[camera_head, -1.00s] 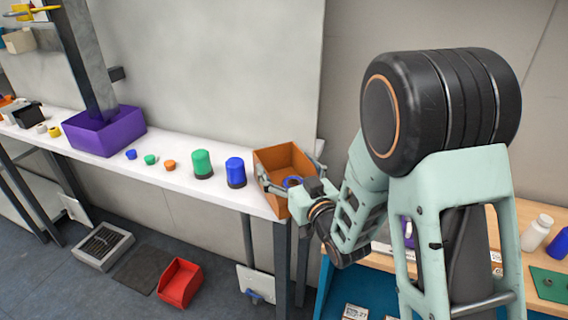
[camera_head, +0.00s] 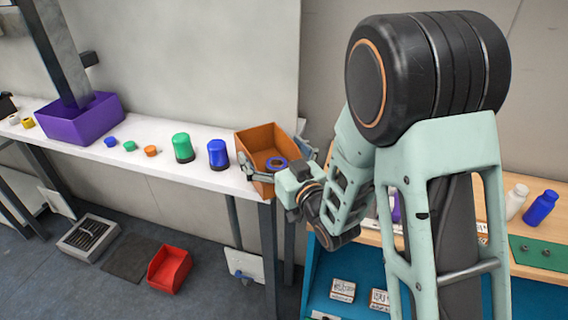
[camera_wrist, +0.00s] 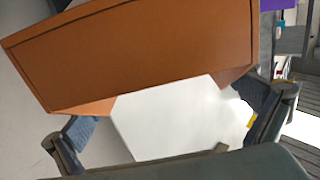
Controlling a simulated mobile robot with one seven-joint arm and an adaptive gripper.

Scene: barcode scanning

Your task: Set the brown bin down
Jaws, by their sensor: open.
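The brown bin (camera_head: 262,139) stands at the right end of the white table, by its corner. A blue round part (camera_head: 277,163) shows inside it. My gripper (camera_head: 274,164) is at the bin's near side, one finger toward each side of it. In the wrist view the bin (camera_wrist: 140,55) fills the top, tilted in the picture. The open fingers (camera_wrist: 170,125) are spread wide at its lower left and lower right. White surface shows between them. Whether the fingers touch the bin, I cannot tell.
Blue (camera_head: 218,154) and green (camera_head: 183,148) cylinders stand left of the bin on the white table (camera_head: 160,160). A purple bin (camera_head: 82,119) is farther left. A red bin (camera_head: 169,269) lies on the floor. A wooden bench (camera_head: 520,225) with bottles is at right.

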